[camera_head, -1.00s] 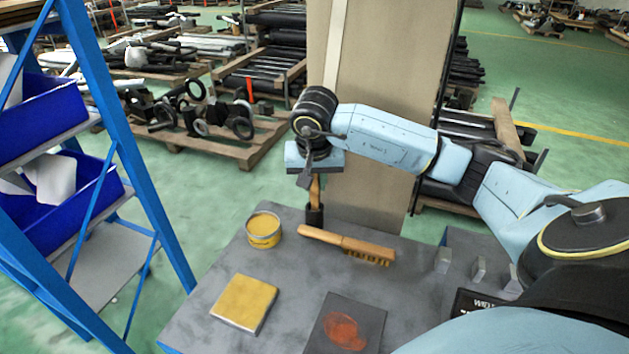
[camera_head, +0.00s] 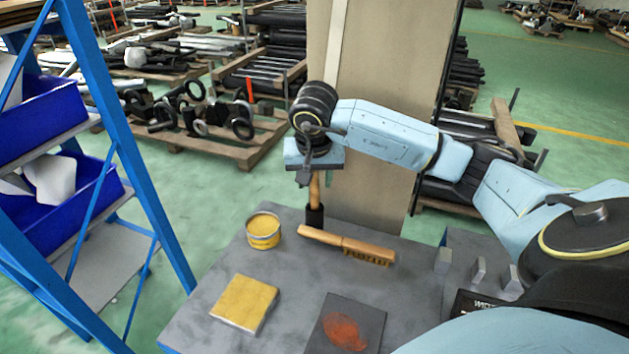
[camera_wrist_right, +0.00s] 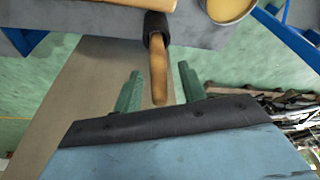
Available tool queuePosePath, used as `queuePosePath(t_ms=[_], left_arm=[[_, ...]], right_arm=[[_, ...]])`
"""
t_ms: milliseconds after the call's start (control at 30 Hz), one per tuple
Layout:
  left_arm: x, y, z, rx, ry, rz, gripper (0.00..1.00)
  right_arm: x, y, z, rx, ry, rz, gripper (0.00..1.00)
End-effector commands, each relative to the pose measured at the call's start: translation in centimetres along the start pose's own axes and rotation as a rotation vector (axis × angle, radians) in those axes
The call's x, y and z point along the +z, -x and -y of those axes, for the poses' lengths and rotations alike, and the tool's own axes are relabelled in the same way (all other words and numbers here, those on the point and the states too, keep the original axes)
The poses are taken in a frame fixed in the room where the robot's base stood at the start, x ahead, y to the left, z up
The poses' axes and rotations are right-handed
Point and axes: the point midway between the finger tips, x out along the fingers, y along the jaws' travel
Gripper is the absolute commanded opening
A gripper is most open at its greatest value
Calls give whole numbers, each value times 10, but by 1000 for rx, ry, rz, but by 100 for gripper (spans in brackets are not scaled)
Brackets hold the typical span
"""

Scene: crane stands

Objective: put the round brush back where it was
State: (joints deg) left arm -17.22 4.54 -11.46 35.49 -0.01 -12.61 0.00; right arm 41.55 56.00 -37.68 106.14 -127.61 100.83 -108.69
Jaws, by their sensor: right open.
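The round brush has a wooden handle (camera_head: 314,188) and a black lower end (camera_head: 314,215). It stands upright at the back edge of the grey table (camera_head: 290,275), under my right gripper (camera_head: 312,179). In the right wrist view, the handle (camera_wrist_right: 158,78) lies between the two green fingers of my right gripper (camera_wrist_right: 160,72), with a gap on each side. That gripper is open around the handle. The black end (camera_wrist_right: 155,28) is beyond the fingertips. I cannot tell whether it is bristles or a holder. My left gripper is not in view.
A wooden hand brush (camera_head: 345,245) lies just right of the round brush. A yellow tin (camera_head: 263,238) stands to the left. A yellow block (camera_head: 245,302) and a dark plate with a red patch (camera_head: 345,332) lie nearer. A blue rack (camera_head: 125,150) stands left.

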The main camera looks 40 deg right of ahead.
Motion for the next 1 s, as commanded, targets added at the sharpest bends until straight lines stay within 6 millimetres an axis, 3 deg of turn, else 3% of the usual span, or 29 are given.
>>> queuePosePath(t_ms=[300,500,1000], left_arm=[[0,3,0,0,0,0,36],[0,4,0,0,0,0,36],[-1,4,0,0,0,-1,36]], right_arm=[[-1,71,0,-2,0,-4,41],[0,99,0,0,0,-1,41],[0,108,0,1,-1,1,41]])
